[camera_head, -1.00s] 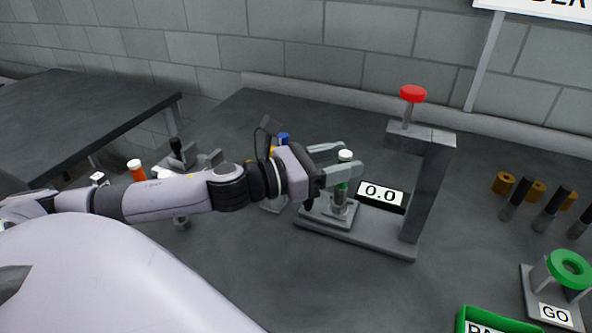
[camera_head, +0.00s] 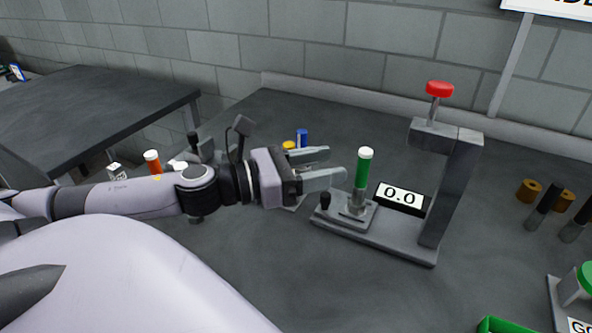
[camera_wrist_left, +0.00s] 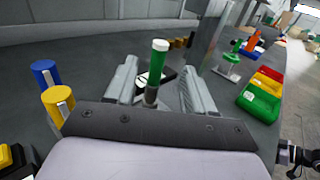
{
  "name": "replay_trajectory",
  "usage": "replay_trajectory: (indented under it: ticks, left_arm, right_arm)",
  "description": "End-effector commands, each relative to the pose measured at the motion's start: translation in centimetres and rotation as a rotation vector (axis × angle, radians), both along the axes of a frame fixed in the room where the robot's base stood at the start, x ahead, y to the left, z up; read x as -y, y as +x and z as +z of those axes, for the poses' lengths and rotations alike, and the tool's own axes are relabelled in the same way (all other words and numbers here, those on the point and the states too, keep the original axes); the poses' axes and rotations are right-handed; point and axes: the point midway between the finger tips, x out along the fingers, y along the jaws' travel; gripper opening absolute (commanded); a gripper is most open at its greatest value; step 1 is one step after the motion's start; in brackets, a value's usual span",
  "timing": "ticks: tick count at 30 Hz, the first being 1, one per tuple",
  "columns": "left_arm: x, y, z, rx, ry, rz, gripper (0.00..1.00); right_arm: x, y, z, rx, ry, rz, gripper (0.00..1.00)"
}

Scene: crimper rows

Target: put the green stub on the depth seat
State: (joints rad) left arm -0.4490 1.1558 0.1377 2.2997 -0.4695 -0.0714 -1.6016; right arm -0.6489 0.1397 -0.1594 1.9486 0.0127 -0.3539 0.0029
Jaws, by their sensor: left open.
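The green stub (camera_head: 363,169), a green cylinder with a white top, stands upright on the depth seat (camera_head: 358,208), a grey post on the gauge's base plate. It also shows in the left wrist view (camera_wrist_left: 157,62), ahead of and between the open fingers. My left gripper (camera_head: 330,168) is open and empty, just left of the stub and apart from it in the head view. The gauge display (camera_head: 400,198) beside the seat reads 0.0.
The gauge's grey column (camera_head: 452,195) and red knob (camera_head: 439,89) rise right of the stub. Blue (camera_head: 302,138) and yellow (camera_head: 288,146) cylinders stand behind my left gripper. Brown rings (camera_head: 528,190) and dark pegs (camera_head: 545,203) are at the right.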

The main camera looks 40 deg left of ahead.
Motion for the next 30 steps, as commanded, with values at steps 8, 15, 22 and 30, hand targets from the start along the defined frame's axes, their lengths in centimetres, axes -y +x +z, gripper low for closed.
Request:
replay_trajectory:
  ticks: [8, 15, 22, 30]
  left_arm:
    - [-1.0, -1.7, 0.0, -0.004, -0.001, 0.001, 0.53]
    - [-1.8, -3.1, 0.0, -0.003, -0.001, 0.0, 0.53]
    - [-2.1, -3.6, 0.0, -0.001, 0.004, 0.001, 0.53]
    - [-2.1, -3.6, 0.0, -0.001, 0.005, 0.0, 0.53]
  right_arm:
    - [0.0, 0.0, 0.2, 0.0, 0.0, 0.0, 0.43]
    - [0.0, 0.0, 0.5, 0.0, 0.0, 0.0, 0.43]
    - [0.0, 0.0, 0.6, 0.0, 0.0, 0.0, 0.43]
    - [0.0, 0.0, 0.6, 0.0, 0.0, 0.0, 0.43]
